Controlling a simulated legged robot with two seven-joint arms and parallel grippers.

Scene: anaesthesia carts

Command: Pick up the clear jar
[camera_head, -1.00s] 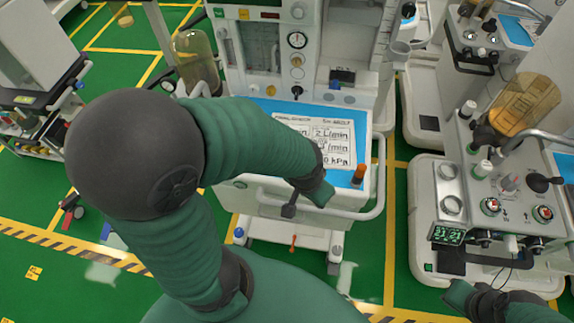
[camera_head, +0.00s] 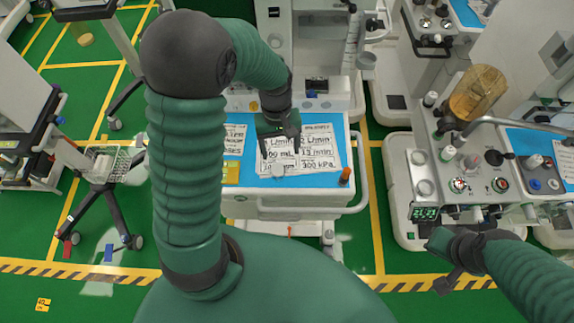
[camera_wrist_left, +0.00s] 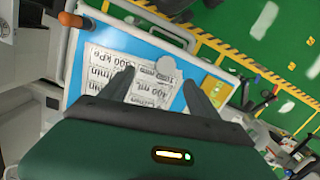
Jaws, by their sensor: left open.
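A small pale, see-through round thing, seemingly the clear jar (camera_head: 278,170), stands on the blue cart top (camera_head: 330,185) by the near edge of the printed cards. In the left wrist view it is a grey disc (camera_wrist_left: 165,66) just past the fingertips. My left gripper (camera_head: 281,147) is open above the cards, fingers pointing down. In the left wrist view the open fingers (camera_wrist_left: 158,80) stand on either side of the cards, with nothing between them; the jar lies beyond, apart from them. My right gripper (camera_head: 446,278) hangs at the lower right; its fingers are unclear.
A yellow pad (camera_head: 231,172) lies to the left. A white rail (camera_head: 310,210) runs round the front. A machine with an amber cylinder (camera_head: 478,92) is at the right. Green floor lies between carts.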

